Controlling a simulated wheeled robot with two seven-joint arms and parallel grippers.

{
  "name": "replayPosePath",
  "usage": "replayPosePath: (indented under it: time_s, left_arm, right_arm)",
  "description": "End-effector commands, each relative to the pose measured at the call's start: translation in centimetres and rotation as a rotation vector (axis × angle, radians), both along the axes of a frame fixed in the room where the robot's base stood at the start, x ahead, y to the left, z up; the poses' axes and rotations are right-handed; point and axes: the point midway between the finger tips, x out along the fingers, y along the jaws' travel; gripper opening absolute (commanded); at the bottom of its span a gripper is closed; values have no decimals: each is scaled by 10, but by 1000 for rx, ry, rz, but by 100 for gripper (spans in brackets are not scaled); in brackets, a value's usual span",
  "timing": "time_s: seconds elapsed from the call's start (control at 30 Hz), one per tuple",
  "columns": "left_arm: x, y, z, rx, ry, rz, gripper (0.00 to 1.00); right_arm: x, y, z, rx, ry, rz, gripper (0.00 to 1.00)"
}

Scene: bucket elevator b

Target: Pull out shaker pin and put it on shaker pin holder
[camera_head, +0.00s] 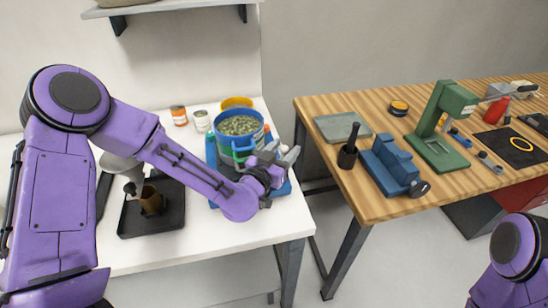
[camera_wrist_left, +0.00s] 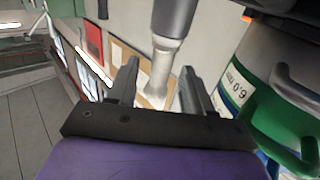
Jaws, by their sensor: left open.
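My left gripper (camera_head: 289,157) is open at the right side of the blue and green machine. In the left wrist view its two dark fingers (camera_wrist_left: 157,88) stand apart on either side of a grey rod with a wider dark end (camera_wrist_left: 168,58). This rod may be the shaker pin; I cannot tell whether a finger touches it. The machine's green and blue pot (camera_head: 238,133) holds greenish pieces. Its labelled side also shows in the left wrist view (camera_wrist_left: 240,92). My wrist hides part of the machine. I cannot identify the shaker pin holder. My right gripper is out of view.
A black tray (camera_head: 127,225) with a brown cup (camera_head: 152,199) stands on the white table. Small cans (camera_head: 179,116) stand behind. A wooden table (camera_head: 385,203) at the right carries a blue vise (camera_head: 391,164) and a green press (camera_head: 439,147). A gap separates the tables.

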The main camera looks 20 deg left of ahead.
Motion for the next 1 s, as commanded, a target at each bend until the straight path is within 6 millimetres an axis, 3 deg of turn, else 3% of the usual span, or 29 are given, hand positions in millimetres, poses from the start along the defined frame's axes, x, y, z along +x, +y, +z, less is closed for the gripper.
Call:
replayPosePath:
  time_s: [0.3, 0.37, 0.47, 0.5, 1.0]
  left_arm:
    - [5, -2, 0, 0, 0, -1, 51]
    - [5, -2, 0, 0, 0, -1, 35]
    - [5, -2, -1, 0, 0, -1, 2]
    - [5, -2, -1, 0, 0, -1, 0]
    - [5, -2, 6, 0, -1, -1, 0]
  right_arm:
    - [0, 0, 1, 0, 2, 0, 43]
    - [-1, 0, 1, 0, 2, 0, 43]
    - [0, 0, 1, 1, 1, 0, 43]
    - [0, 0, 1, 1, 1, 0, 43]
    - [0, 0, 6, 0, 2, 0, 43]
